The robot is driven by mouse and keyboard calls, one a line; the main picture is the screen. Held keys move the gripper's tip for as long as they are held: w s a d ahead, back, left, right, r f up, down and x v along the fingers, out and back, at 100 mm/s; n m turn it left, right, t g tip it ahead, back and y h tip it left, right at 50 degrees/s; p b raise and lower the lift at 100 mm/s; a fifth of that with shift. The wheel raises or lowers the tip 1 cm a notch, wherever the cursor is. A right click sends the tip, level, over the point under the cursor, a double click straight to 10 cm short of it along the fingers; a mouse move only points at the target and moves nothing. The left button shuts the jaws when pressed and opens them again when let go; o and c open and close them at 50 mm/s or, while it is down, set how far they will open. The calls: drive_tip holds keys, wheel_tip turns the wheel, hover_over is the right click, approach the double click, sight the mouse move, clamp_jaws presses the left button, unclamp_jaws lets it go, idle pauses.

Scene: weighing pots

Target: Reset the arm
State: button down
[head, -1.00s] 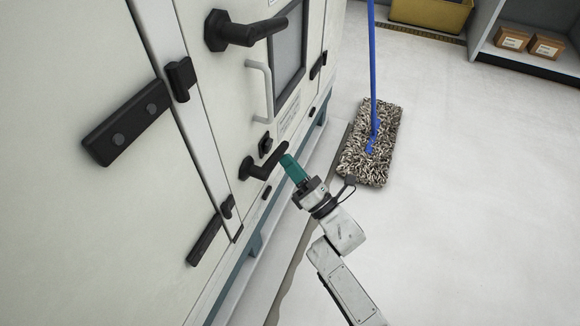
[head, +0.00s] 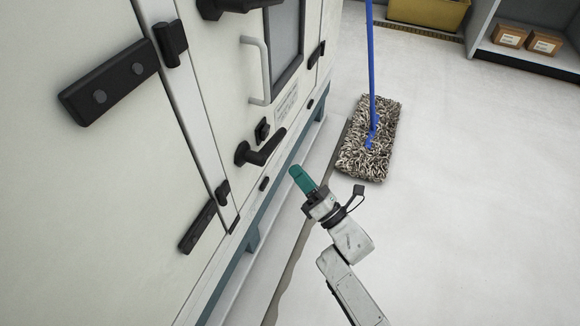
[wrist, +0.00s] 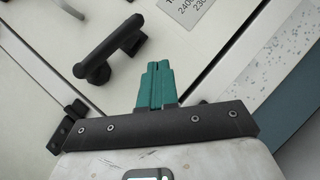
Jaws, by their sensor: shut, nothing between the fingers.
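My gripper (head: 297,172) has green fingers, pressed together with nothing between them. In the head view it is right of the lower black door handle (head: 260,148), with a visible gap. In the wrist view the shut fingers (wrist: 157,68) point up the picture, and the black handle (wrist: 108,48) lies to their upper left, apart from them. My arm reaches in from the lower right of the head view.
A pale cabinet (head: 130,200) with black hinges, latches and a grey pull handle (head: 257,70) fills the left. A shaggy mop (head: 368,140) with a blue pole lies on the floor beyond. Boxes (head: 510,36) sit on a shelf at top right. The right floor is clear.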

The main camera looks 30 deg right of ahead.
drive_tip(key=s+d+f, duration=0.2)
drive_tip(key=s+f, duration=0.1)
drive_tip(key=s, duration=0.2)
drive_tip(key=shift+s+d+f+p, duration=0.15)
drive_tip(key=shift+d+f+p, duration=0.15)
drive_tip(key=shift+d, duration=0.05)
